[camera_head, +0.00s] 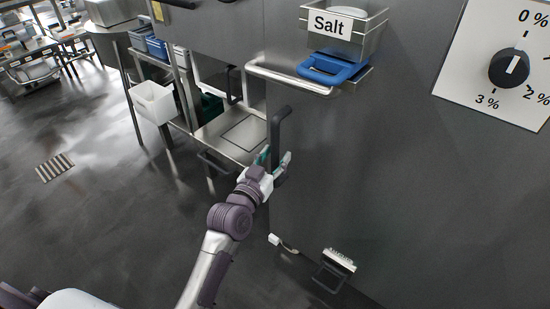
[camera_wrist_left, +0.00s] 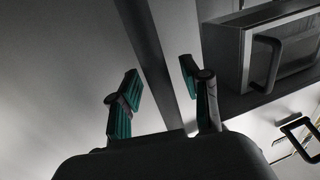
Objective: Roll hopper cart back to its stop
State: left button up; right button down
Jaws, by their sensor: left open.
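A tall dark grey panelled body (camera_head: 370,190) fills the right of the head view; I cannot tell for sure whether it is the hopper cart. A black upright bar handle (camera_head: 279,128) stands at its left edge. My left gripper (camera_head: 273,161) is at the lower end of this handle, with its fingers open. In the left wrist view the open fingers (camera_wrist_left: 160,88) show teal pads, and a dark bar (camera_wrist_left: 158,50) runs between and beyond them. I cannot tell whether they touch it. My right gripper is not in view.
A steel rail (camera_head: 290,80), a blue-handled tool (camera_head: 333,68) and a salt tub (camera_head: 340,35) are above right of the gripper. A steel bench with a white bin (camera_head: 153,102) stands left.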

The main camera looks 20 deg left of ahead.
pick_arm(q)
jog(key=shift+w, duration=0.1)
grip_shut()
dwell(0.3)
